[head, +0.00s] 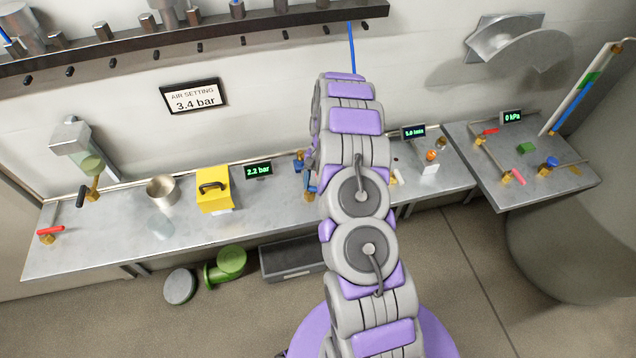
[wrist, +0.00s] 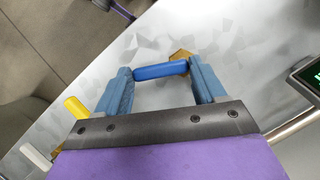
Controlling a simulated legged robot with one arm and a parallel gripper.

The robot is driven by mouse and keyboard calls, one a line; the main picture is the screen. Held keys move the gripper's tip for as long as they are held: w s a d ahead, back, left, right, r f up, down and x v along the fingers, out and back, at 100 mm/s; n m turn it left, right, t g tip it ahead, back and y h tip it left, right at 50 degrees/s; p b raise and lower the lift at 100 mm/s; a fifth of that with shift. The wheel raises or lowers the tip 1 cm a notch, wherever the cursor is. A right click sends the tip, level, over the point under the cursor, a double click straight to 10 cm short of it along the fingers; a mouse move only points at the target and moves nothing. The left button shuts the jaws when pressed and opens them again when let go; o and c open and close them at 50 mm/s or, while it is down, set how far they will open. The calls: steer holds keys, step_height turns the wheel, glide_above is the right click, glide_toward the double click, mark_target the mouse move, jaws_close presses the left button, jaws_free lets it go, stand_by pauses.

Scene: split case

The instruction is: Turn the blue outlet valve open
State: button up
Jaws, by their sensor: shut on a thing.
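In the wrist view a blue valve handle (wrist: 163,71) lies crosswise between my gripper's two blue fingers (wrist: 160,67). Its ends touch or nearly touch the finger pads, and my gripper is shut on it. A brass fitting (wrist: 181,55) shows just behind the handle's right end, over the grey bench top (wrist: 235,35). In the head view my gripper (head: 308,180) is mostly hidden behind my arm at the middle of the bench, and the held handle cannot be made out there.
A yellow handle (wrist: 76,108) and a white handle (wrist: 36,154) lie left of my fingers in the wrist view. In the head view a yellow box (head: 213,190), a metal cup (head: 161,191) and a 2.2 bar display (head: 259,170) stand left. Another blue knob (head: 552,162) is on the right bench.

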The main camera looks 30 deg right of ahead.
steer(key=n, duration=0.1)
steer(key=w+n+h, duration=0.1)
steer(key=shift+d+r+n+p, duration=0.1)
steer(key=shift+d+n+p, duration=0.05)
steer(key=shift+n+p, duration=0.2)
steer(key=shift+w+n+g+h+p, duration=0.3)
steer(key=shift+n+g+h+p, duration=0.15)
steer(key=shift+n, duration=0.9)
steer(key=o, duration=1)
steer(key=shift+o, duration=0.2)
steer(key=p+v, duration=0.1)
steer(key=v, duration=1)
steer(key=shift+w+r, duration=0.25)
